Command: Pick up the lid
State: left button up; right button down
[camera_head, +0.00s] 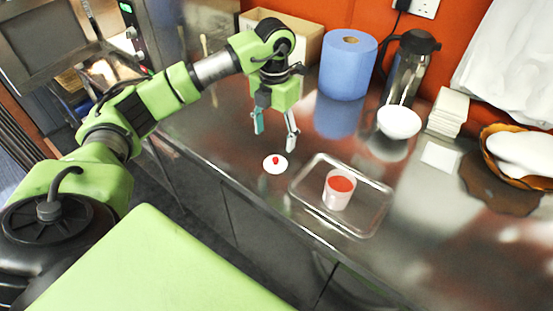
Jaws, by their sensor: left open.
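The lid (269,167) is a small white disc with a red knob. It lies flat on the steel counter, left of a metal tray (298,184). A white cup with red contents (338,190) stands in the tray. My left gripper (273,136) points down with its fingers apart and nothing between them. In the picture it is just above the lid, and it does not touch it. My right gripper is not in view.
A blue paper roll (347,66), a dark flask (408,68), a white bowl (398,122), stacked white napkins (448,111) and a basket (486,152) stand toward the back and right. A cardboard box (301,38) is behind my gripper.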

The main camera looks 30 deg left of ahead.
aim_at(275, 159)
pick_arm(q)
notch_tip(275, 159, down, 3)
jog(key=shift+w+f, duration=0.1)
notch_tip(275, 159, down, 3)
jog(key=shift+r+p, duration=0.1)
jog(key=shift+p, duration=1)
notch_tip(275, 159, down, 3)
jog(key=shift+r+p, duration=0.2)
jog(key=shift+p, duration=0.1)
jog(key=shift+f, duration=0.35)
jog(key=shift+w+f, duration=0.1)
jog(key=shift+c, duration=0.7)
jog(key=c, duration=0.8)
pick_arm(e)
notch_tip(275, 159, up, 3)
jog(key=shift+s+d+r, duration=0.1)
